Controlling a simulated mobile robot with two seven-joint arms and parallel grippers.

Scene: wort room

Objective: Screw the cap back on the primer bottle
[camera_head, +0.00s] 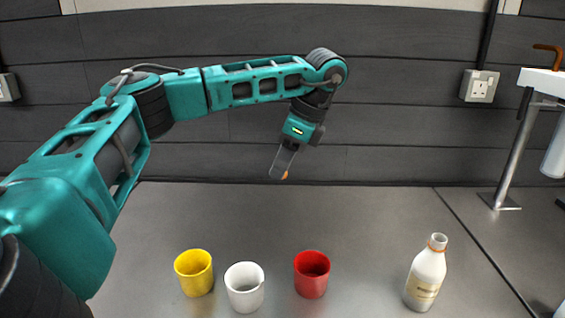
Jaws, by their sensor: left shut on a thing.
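The primer bottle (425,276) is white with a pale label and stands upright on the grey worktop at the right. Its neck top looks open, with an orange ring around it. My left gripper (279,171) is in the air near the middle, well above the worktop and up and left of the bottle. My right gripper is not in view.
A yellow cup (194,272), a white cup (245,287) and a red cup (312,273) stand left of the bottle. A white device on a metal stand (518,150) is at the far right. The worktop behind the cups is clear up to the dark wall.

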